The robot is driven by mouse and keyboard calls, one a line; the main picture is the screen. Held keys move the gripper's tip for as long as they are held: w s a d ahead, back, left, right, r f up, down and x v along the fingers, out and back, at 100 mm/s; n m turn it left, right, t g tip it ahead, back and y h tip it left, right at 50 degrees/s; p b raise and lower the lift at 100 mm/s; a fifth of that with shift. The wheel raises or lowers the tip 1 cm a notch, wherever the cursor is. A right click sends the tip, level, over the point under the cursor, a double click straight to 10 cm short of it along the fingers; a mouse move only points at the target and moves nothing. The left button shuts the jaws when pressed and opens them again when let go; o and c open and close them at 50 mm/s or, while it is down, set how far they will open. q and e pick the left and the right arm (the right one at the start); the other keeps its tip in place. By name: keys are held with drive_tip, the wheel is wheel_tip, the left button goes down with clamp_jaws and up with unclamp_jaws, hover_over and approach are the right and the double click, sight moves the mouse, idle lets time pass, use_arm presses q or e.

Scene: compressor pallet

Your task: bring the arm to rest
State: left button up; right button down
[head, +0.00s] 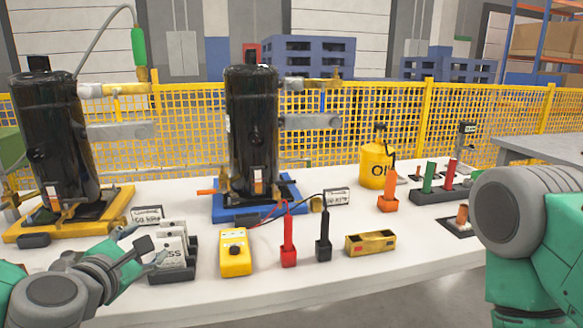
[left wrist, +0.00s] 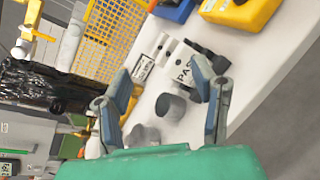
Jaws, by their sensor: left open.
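My left gripper (head: 142,246) is at the lower left of the head view, over the white table by the card holder (head: 172,275) with white cards, one lettered "SS". In the left wrist view my left gripper (left wrist: 163,85) has its two fingers spread, with nothing held between them. A white card marked "PASS" (left wrist: 184,75) lies beyond the fingertips, close to the right finger. My right arm (head: 535,235) fills the right edge of the head view; its gripper is out of the picture.
Two black compressors stand on a yellow base (head: 118,200) and a blue base (head: 235,213). A yellow meter (head: 235,253), red probe (head: 289,240), black probe (head: 323,243), yellow-black box (head: 370,243) and oil can (head: 376,165) share the table. Yellow mesh fence (head: 390,110) runs behind.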

use_arm(q)
drive_tip(key=s+d+f+m+g+h+p, duration=0.15)
drive_tip(key=s+d+f+m+g, duration=0.25)
drive_tip(key=s+f+m, duration=0.55)
drive_tip(key=s+d+f+m+g+h+p, duration=0.15)
drive_tip(key=s+d+f+m+g, duration=0.35)
drive_tip(key=f, duration=0.7)
drive_tip(key=s+a+f+m+g+y+p, duration=0.1)
drive_tip(key=s+a+f+m+g, duration=0.1)
drive_tip(key=s+a+m, duration=0.3)
drive_tip(key=s+a+f+m+g+y+p, duration=0.1)
drive_tip(key=s+a+f+m+g+y, duration=0.1)
drive_tip(key=s+a+f+m, duration=0.3)
drive_tip(key=s+m+g, duration=0.1)
drive_tip(key=s+m, duration=0.2)
drive_tip(key=s, duration=0.4)
drive_tip(key=shift+g, duration=0.3)
drive_tip(key=shift+a+f+m, duration=0.1)
drive_tip(key=shift+m, duration=0.15)
